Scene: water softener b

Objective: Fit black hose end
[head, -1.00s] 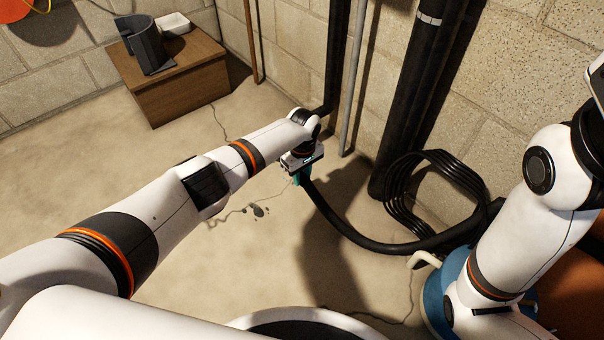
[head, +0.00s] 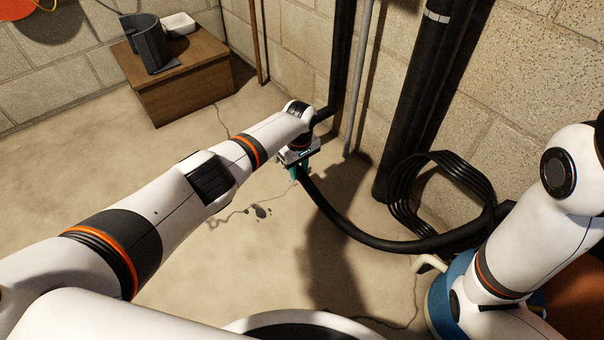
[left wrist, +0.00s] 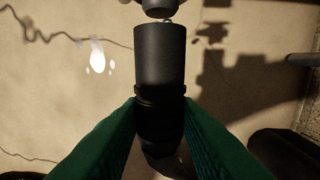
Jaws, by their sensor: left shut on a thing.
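The black hose (head: 345,225) runs in a curve from my left gripper (head: 297,172) down and right toward the blue vessel (head: 440,300). My left gripper is shut on the hose, above the floor. In the left wrist view its green fingers (left wrist: 160,130) press the hose from both sides, just below a ribbed collar. The black hose end (left wrist: 160,52) sticks out past the fingers toward the top of that view. A grey piece (left wrist: 158,8) shows at the top edge, close to the hose end in the picture; I cannot tell whether they touch. My right gripper is out of view.
Black vertical pipes (head: 420,95) and a thin grey pipe (head: 358,80) stand along the block wall. Coiled black hose (head: 405,195) leans there. A wooden box (head: 185,85) with a dark holder (head: 148,45) stands at back left. Much of the left floor is clear.

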